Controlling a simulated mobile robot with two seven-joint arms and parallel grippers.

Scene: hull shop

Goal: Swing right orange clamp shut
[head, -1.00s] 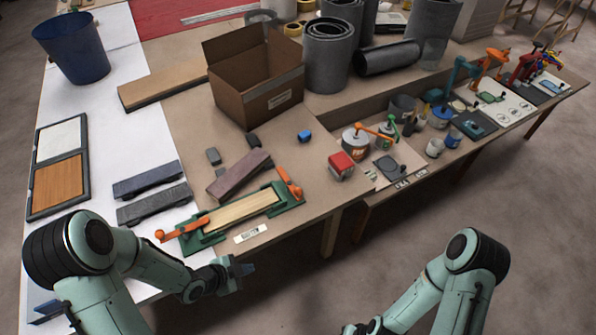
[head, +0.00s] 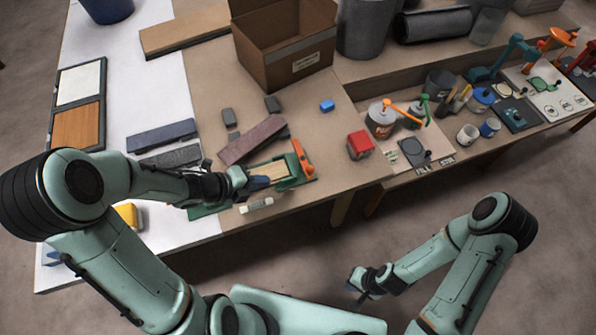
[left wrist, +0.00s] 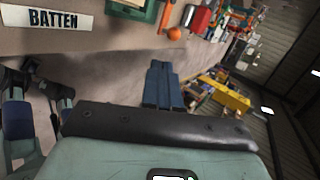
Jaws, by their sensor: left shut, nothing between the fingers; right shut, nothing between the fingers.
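The right orange clamp (head: 301,158) sits at the right end of the green jig (head: 290,183), its arm angled along that end. Its round orange knob (left wrist: 174,34) shows near the top of the left wrist view. The pale wooden batten (head: 270,170) lies in the jig, partly covered by my left gripper (head: 262,182). That gripper is shut and empty, just left of the clamp and apart from it; its blue fingers (left wrist: 163,85) also show in the left wrist view. My left arm hides the jig's left end and left clamp. My right gripper (head: 357,286) is shut and empty, off the bench.
A white BATTEN label (head: 256,205) lies in front of the jig. A mauve block (head: 252,140) lies behind it. A red box (head: 360,145) and a small blue block (head: 326,105) stand to the right. A cardboard box (head: 290,65) stands behind. Bench between clamp and red box is clear.

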